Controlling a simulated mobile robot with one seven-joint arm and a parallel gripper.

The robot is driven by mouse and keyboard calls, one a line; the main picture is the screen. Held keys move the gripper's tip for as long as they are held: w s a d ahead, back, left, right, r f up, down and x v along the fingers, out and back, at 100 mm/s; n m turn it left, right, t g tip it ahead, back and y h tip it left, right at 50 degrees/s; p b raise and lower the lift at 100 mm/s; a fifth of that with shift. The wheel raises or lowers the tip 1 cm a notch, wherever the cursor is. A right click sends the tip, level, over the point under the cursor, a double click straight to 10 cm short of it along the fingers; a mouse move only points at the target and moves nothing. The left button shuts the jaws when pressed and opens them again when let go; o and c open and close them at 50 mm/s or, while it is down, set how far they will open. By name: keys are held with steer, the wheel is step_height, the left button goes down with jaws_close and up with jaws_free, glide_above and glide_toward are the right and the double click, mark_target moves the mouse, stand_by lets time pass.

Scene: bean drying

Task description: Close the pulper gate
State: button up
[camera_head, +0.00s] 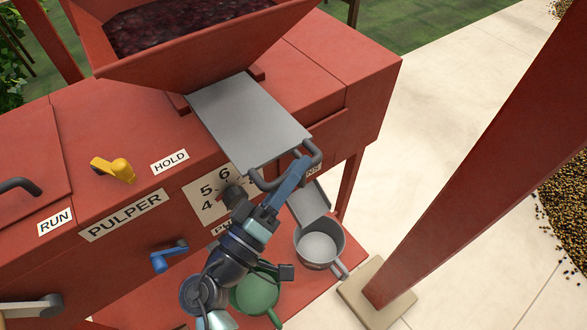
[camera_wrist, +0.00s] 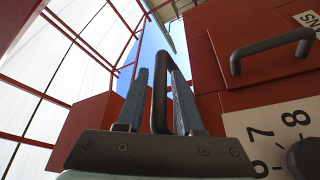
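The pulper gate is a flat grey plate (camera_head: 250,122) that sticks out from under the red hopper (camera_head: 190,62). A dark handle (camera_head: 262,182) is fixed at its outer end. In the wrist view the handle (camera_wrist: 160,95) stands as a loop, with one bar between my two fingers. My gripper (camera_head: 297,170) is at the handle's right part in the head view. In the wrist view my gripper (camera_wrist: 157,78) is open, with gaps showing beside the bar. Contact at the fingertips is hard to tell.
The red pulper body (camera_head: 300,75) carries a yellow lever (camera_head: 115,168), a blue lever (camera_head: 168,256) and a numbered dial (camera_head: 232,192). A grey pot (camera_head: 318,246) and a green can (camera_head: 257,294) stand below. A red post (camera_head: 470,170) rises at right, with pale floor around it.

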jaws_close()
stand_by(1.1)
